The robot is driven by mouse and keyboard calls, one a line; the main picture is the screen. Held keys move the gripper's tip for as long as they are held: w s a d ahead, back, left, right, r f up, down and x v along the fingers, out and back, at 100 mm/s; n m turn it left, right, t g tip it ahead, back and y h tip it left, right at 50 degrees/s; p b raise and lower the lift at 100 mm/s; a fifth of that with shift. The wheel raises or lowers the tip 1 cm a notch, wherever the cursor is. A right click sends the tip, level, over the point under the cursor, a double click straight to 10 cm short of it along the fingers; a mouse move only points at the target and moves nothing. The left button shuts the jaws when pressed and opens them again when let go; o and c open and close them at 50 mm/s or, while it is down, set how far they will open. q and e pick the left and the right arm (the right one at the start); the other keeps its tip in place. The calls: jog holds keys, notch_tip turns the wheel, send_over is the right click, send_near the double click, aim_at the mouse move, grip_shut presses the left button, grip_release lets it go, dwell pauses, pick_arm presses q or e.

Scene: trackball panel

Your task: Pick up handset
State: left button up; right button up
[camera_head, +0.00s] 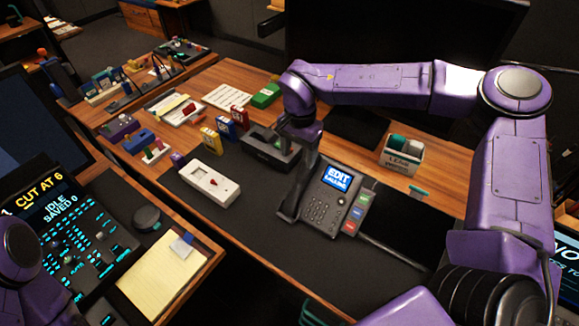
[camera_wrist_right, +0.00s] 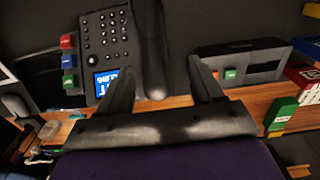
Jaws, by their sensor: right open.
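The desk phone (camera_head: 330,198) sits on the dark mat, with a lit blue screen, a keypad and coloured side buttons. Its black handset (camera_head: 291,205) lies along the phone's left side, its far part partly hidden by my right gripper (camera_head: 303,140). In the right wrist view the handset (camera_wrist_right: 150,45) runs lengthwise between the two open fingers of my right gripper (camera_wrist_right: 162,76), with the phone (camera_wrist_right: 104,40) at its left. The fingers hold nothing; whether they touch the handset I cannot tell. My left gripper is not in view; only part of that purple arm shows at lower left.
A dark box (camera_head: 268,152) stands just behind the handset, close to my right gripper. A white box with a red switch (camera_head: 208,184) lies left of the phone. A small labelled bin (camera_head: 401,156) stands at right. Bare mat lies in front of the phone.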

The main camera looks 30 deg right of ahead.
aim_at(301, 180)
jog(key=f, duration=0.1)
jog(key=s+f, duration=0.2)
jog(key=shift+f+p, duration=0.3)
jog(key=shift+f, duration=0.05)
jog(key=shift+s+f, duration=0.2)
jog(key=shift+f, duration=0.1)
jog(key=f, duration=0.1)
jog(key=f+p, duration=0.1)
jog(key=f, duration=0.1)
jog(key=w+f, duration=0.1)
jog(key=f, duration=0.1)
jog(key=shift+s+f, duration=0.2)
jog(key=shift+f, duration=0.05)
jog(key=shift+s+r, duration=0.1)
jog(key=shift+s, duration=0.15)
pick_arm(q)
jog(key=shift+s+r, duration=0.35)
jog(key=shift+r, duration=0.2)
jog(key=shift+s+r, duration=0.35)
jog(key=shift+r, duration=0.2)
pick_arm(e)
jog(key=shift+w, duration=0.1)
jog(key=c, duration=1.1)
